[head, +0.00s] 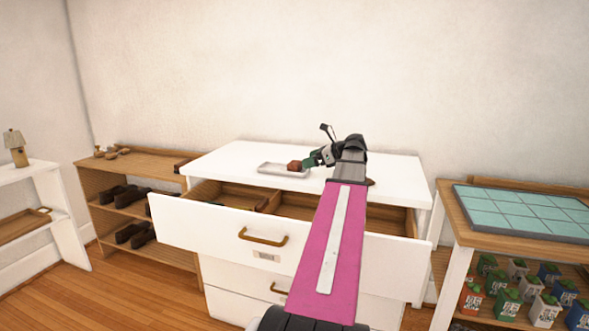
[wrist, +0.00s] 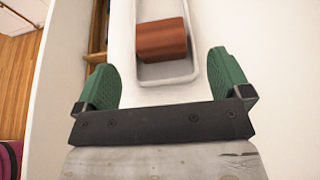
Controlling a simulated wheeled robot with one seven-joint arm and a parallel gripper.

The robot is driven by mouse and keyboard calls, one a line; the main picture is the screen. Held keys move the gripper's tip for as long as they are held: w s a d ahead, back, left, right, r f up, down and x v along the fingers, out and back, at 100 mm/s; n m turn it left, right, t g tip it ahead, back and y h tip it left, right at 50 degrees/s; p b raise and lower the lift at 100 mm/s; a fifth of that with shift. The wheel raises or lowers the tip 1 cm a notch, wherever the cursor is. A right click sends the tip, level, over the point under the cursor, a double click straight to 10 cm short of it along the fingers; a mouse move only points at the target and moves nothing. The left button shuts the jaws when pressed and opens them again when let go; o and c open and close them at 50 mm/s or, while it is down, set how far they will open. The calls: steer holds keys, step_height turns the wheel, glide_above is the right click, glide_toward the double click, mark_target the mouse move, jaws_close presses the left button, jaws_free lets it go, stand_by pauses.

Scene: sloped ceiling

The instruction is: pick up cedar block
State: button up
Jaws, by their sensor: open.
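The cedar block (wrist: 161,39) is a reddish-brown block resting in a shallow pale grey tray (wrist: 187,71). In the head view the block (head: 295,166) shows in the tray (head: 268,169) on top of a white dresser (head: 236,158). My gripper (wrist: 158,78) has green fingers and is open and empty. In the wrist view the block lies ahead of the fingers, between their lines and apart from both. In the head view my gripper (head: 311,160) is just right of the block; the exact gap cannot be told there.
The dresser's top drawer (head: 215,222) is pulled out, below and in front of the top. A wooden shoe shelf (head: 112,177) stands left. A wooden table (head: 459,219) with a teal tiled panel (head: 527,212) stands right. The dresser top right of my arm is mostly clear.

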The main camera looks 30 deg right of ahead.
mark_target(299, 163)
steer(key=shift+x, duration=2.6)
steer(key=c, duration=1)
